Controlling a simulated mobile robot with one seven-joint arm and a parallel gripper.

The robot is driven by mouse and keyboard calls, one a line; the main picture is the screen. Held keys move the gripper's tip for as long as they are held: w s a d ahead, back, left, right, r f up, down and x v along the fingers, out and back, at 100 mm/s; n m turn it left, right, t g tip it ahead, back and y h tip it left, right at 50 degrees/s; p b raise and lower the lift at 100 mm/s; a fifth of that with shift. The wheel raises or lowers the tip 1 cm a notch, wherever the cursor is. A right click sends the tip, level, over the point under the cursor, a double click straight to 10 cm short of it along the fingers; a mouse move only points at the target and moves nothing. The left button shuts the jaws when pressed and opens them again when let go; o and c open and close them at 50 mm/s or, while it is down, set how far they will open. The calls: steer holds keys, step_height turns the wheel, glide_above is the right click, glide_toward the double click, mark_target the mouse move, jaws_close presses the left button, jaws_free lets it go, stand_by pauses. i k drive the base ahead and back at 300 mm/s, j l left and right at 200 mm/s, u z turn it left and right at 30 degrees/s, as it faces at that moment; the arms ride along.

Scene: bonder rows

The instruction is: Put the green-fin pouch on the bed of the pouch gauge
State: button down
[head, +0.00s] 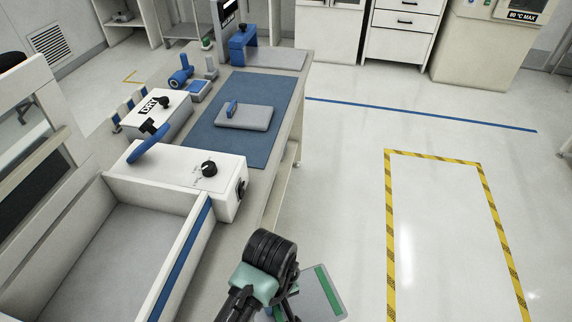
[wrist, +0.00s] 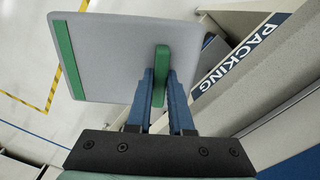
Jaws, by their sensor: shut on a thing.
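The green-fin pouch is a flat grey slab with a green edge stripe and an upright green fin. In the wrist view the pouch (wrist: 110,60) hangs out ahead of my gripper (wrist: 160,92). My gripper's blue fingers are shut on the green fin. In the head view the pouch (head: 322,296) is at the bottom, over the floor beside the bench, partly hidden by my gripper (head: 288,308). At the bench's far end stands a device with a dark display, a blue upright and a flat grey bed (head: 275,59); it looks like the pouch gauge. The visible bed is bare.
A grey pouch with a blue fin (head: 250,117) lies on the blue mat (head: 205,143). A white box marked DRY (head: 172,118), a white unit with a black knob (head: 175,170) and an open bin (head: 110,250) line the bench. Open floor lies to the right.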

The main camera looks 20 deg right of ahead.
mark_target(280, 57)
steer(key=i+l, duration=1.05)
